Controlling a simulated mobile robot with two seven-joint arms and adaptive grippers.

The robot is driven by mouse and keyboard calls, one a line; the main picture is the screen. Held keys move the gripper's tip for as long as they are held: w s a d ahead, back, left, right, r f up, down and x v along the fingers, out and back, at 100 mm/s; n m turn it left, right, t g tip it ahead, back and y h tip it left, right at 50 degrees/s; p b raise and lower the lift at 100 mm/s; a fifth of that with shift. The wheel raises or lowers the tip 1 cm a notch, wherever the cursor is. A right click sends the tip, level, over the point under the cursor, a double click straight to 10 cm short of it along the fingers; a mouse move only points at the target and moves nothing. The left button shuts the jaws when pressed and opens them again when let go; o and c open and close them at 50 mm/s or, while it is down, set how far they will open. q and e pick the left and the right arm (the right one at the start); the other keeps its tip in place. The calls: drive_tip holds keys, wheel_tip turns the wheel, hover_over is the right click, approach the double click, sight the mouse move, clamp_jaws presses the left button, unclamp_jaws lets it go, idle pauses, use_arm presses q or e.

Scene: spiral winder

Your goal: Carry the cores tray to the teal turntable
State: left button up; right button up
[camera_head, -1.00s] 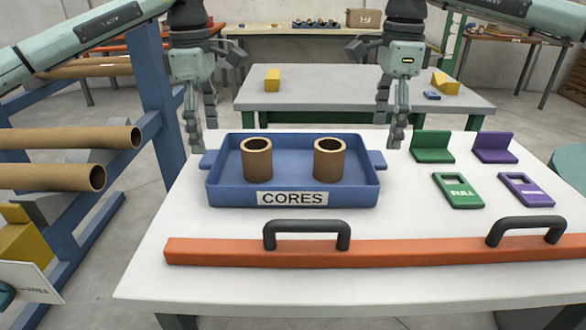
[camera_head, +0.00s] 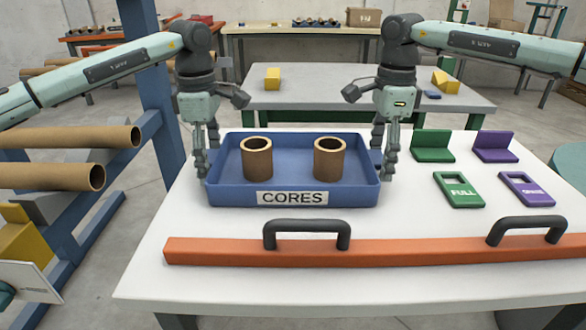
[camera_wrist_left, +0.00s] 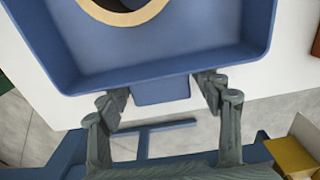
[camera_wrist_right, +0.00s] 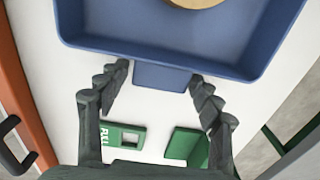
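The blue cores tray (camera_head: 292,194) sits on the white table with two brown cardboard cores (camera_head: 257,158) standing in it and a CORES label on its front. My left gripper (camera_head: 206,170) is open at the tray's left end. In the left wrist view its fingers (camera_wrist_left: 165,92) stand either side of the tray's end tab (camera_wrist_left: 160,90). My right gripper (camera_head: 385,168) is open at the right end, its fingers (camera_wrist_right: 160,85) either side of the other tab (camera_wrist_right: 160,76). A teal round surface (camera_head: 572,164), perhaps the turntable, is cut off at the right edge.
An orange bar (camera_head: 400,250) with black handles lies along the table's front. Green (camera_head: 456,190) and purple (camera_head: 525,189) tags and angled blocks lie right of the tray. A rack with cardboard tubes (camera_head: 70,138) stands at left. A grey table (camera_head: 340,95) stands behind.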

use_arm(q)
drive_tip(key=c, duration=1.2)
use_arm(e)
drive_tip(key=c, duration=1.1)
drive_tip(key=shift+c, duration=0.2)
use_arm(q)
drive_tip(key=shift+r, duration=0.1)
